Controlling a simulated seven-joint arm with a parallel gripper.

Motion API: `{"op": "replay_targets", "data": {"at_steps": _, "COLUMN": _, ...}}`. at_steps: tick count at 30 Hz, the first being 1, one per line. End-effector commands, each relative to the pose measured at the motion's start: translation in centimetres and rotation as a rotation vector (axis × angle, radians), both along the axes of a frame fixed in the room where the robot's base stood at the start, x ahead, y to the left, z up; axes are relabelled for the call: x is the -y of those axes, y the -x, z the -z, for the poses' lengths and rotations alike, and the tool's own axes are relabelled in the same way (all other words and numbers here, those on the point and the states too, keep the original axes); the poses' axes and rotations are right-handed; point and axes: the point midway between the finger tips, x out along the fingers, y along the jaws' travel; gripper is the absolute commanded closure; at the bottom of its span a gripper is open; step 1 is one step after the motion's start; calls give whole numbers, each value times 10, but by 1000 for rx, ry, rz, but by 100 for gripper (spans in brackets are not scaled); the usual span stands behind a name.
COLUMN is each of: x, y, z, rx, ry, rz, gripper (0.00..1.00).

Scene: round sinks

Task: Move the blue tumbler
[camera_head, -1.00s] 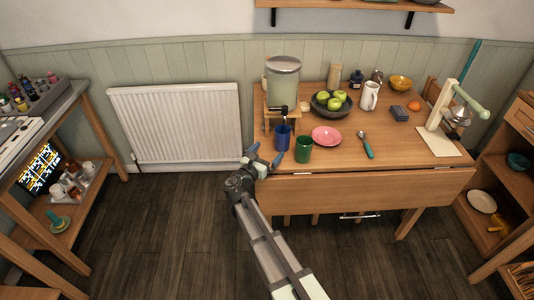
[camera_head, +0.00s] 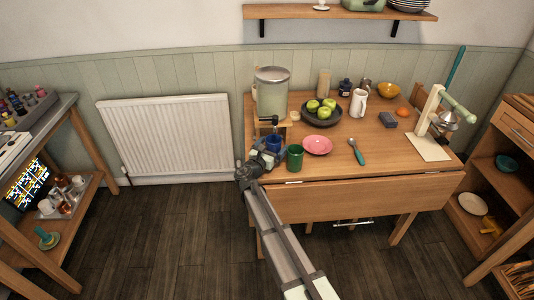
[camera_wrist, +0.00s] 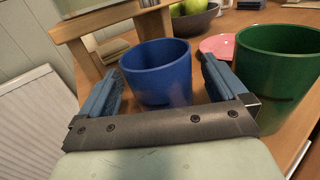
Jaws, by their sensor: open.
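The blue tumbler (camera_wrist: 158,78) stands upright on the wooden table, between the two open fingers of my gripper (camera_wrist: 160,92) in the wrist view. A gap shows between the tumbler and the finger on each side. In the head view the tumbler (camera_head: 273,142) is at the table's left front, under the dispenser's tap, and my gripper (camera_head: 262,156) reaches it from the front left. The gripper partly hides the tumbler's lower part there.
A green tumbler (camera_wrist: 276,75) stands close to the right finger; it also shows in the head view (camera_head: 295,158). A drink dispenser (camera_head: 271,92) on a wooden stand (camera_wrist: 100,32) is just behind. A pink plate (camera_head: 317,145) and a fruit bowl (camera_head: 321,116) lie farther right.

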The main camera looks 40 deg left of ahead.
Motion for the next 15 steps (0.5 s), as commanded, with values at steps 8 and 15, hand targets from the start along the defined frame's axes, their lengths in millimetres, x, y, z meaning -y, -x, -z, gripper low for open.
{"op": "replay_targets", "data": {"at_steps": 8, "x": -5, "y": -25, "z": 0, "rx": 0, "ry": 0, "rz": 1, "gripper": 1}}
{"op": "replay_targets", "data": {"at_steps": 15, "x": -6, "y": -29, "z": 0, "rx": 0, "ry": 0, "rz": 0, "gripper": 1}}
